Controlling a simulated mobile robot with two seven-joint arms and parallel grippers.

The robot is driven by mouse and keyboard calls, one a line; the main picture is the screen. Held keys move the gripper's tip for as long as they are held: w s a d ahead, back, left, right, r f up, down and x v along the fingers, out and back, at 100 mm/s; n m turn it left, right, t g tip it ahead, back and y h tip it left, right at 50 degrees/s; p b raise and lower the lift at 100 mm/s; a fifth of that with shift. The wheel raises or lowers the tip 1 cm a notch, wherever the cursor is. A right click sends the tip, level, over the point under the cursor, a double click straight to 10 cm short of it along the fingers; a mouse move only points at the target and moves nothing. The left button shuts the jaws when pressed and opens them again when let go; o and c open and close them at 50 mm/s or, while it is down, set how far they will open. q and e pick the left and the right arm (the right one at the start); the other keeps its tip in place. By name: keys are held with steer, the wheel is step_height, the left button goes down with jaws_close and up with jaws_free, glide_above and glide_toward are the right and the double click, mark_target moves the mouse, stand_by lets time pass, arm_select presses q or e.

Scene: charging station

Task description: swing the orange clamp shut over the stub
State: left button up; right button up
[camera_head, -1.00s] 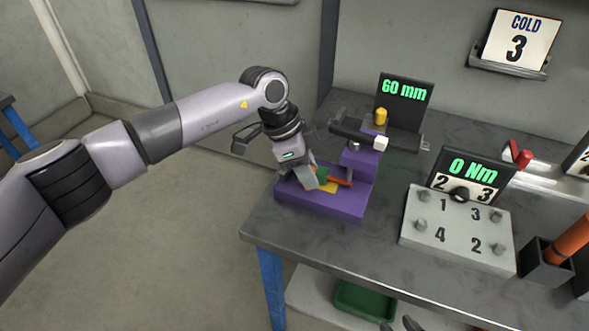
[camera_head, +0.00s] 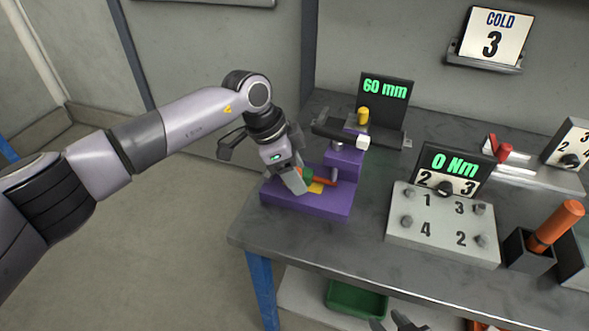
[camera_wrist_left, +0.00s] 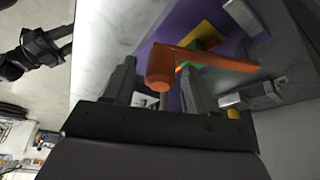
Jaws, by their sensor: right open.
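The orange clamp (camera_head: 325,180) sits low on the purple fixture (camera_head: 300,202) at the table's left edge, beside a green part and a yellow patch (camera_head: 316,187). My left gripper (camera_head: 300,187) is down at the fixture and hides part of the clamp. In the left wrist view the orange clamp (camera_wrist_left: 160,68) lies between the two fingers of my left gripper (camera_wrist_left: 158,85), with a gap on the left side, so the gripper looks open around it. I cannot make out the stub for sure. My right gripper (camera_head: 397,322) is open at the bottom edge, away from the fixture.
A numbered grey box (camera_head: 440,232) with a 0 Nm display stands to the right. The front left tabletop is clear.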

arm_select(q)
steer(key=v, duration=0.7)
steer(key=shift+b, duration=0.3)
steer(key=shift+s, duration=0.1)
